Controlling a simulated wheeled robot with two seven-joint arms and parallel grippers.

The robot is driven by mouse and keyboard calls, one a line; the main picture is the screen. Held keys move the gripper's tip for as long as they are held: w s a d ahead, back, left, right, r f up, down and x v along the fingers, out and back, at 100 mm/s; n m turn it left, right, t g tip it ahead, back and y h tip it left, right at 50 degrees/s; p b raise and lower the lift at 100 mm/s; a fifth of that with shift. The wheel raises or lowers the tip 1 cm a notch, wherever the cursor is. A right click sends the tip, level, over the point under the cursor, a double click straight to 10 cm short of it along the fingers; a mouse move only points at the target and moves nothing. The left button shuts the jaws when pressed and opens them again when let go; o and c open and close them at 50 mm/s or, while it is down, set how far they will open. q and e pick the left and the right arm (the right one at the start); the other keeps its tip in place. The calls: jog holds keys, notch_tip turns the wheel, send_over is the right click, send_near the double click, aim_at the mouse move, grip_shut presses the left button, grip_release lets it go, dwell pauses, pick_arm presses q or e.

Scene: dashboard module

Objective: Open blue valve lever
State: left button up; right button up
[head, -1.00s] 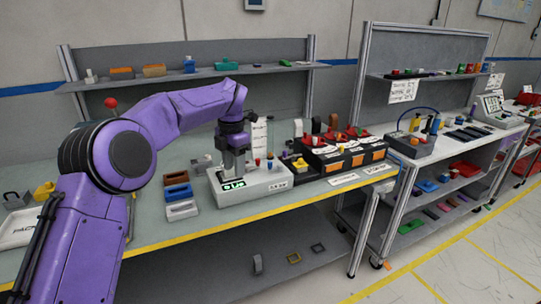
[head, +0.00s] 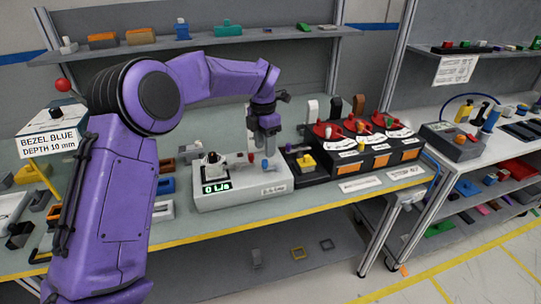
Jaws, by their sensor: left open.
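A white module (head: 240,194) with a green-lit display reading about "0 L/s" (head: 216,188) sits near the bench's front edge in the head view. On top are a black-and-white knob (head: 212,160), a small red-topped part (head: 251,157) and a small blue part (head: 265,166), which looks like the blue valve lever. My left gripper (head: 268,148) points down over the module's right part, just above or behind the blue part. It is open; contact with the blue part cannot be told. My right gripper is not in view.
A shelf (head: 220,41) runs behind. A sign box (head: 52,139) and small trays are at left.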

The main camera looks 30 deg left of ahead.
aim_at(264, 161)
pick_arm(q)
jog(key=shift+s+f+p, duration=0.3)
jog(key=shift+s+f, duration=0.8)
jog(key=shift+f, duration=0.05)
jog(key=w+f, duration=0.2)
jog(key=f, duration=0.1)
jog(key=shift+w+f, duration=0.3)
jog(key=shift+w, duration=0.1)
jog(key=shift+s+r, duration=0.2)
jog(key=shift+s, duration=0.1)
jog(key=shift+s+r, duration=0.2)
jog(key=shift+s, duration=0.05)
jog(key=c, duration=0.5)
grip_shut()
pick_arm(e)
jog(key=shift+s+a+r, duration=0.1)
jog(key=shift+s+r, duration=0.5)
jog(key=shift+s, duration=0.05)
